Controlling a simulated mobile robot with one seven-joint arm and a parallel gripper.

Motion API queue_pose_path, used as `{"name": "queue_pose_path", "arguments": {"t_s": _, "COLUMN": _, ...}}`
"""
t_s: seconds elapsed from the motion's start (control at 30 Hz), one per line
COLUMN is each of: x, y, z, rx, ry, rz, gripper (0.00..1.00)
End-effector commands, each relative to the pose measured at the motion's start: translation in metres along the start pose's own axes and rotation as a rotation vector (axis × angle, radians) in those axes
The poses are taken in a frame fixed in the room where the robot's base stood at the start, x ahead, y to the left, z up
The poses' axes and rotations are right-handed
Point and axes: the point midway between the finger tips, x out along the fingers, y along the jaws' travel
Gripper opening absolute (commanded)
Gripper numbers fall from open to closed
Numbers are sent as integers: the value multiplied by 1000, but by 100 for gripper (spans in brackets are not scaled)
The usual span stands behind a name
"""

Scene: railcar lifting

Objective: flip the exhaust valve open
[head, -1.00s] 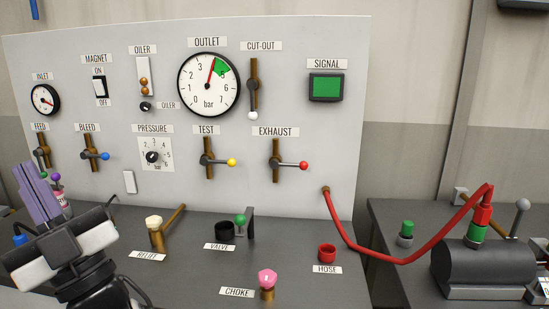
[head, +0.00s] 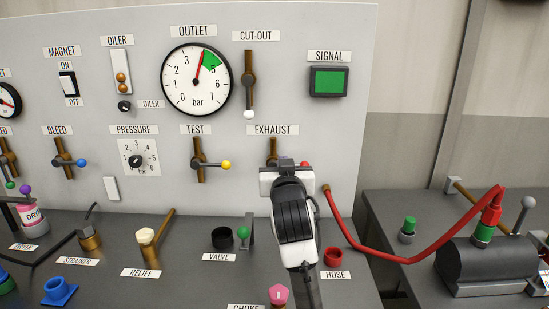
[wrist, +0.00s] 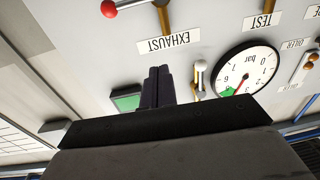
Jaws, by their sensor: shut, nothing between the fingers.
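The exhaust valve is a brass pipe (head: 272,149) under the EXHAUST label (head: 273,130), with a lever ending in a red ball (head: 305,163). My gripper (head: 285,162) is in front of it and hides most of the lever in the head view. In the wrist view, which is upside down, the red ball (wrist: 110,9) and brass pipe (wrist: 163,18) show at the top edge, with the lever lying sideways between them. My gripper's dark fingers (wrist: 157,72) are together and empty there, apart from the lever in the picture. Contact cannot be seen.
The TEST lever's yellow ball (head: 226,165) is to the left. The cut-out lever (head: 249,85) is above. A red hose (head: 400,258) leaves the panel at lower right. The relief knob (head: 146,237), choke knob (head: 279,294) and red hose socket (head: 333,256) stand on the bench.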

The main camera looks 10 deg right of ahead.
Motion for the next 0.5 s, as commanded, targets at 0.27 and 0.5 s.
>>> {"name": "queue_pose_path", "arguments": {"t_s": 0.27, "x": -1, "y": 46, "z": 12, "rx": 17, "ry": -74, "rz": 79, "gripper": 0}}
{"name": "queue_pose_path", "arguments": {"t_s": 0.5, "x": -1, "y": 45, "z": 12, "rx": 16, "ry": -74, "rz": 78, "gripper": 0}}
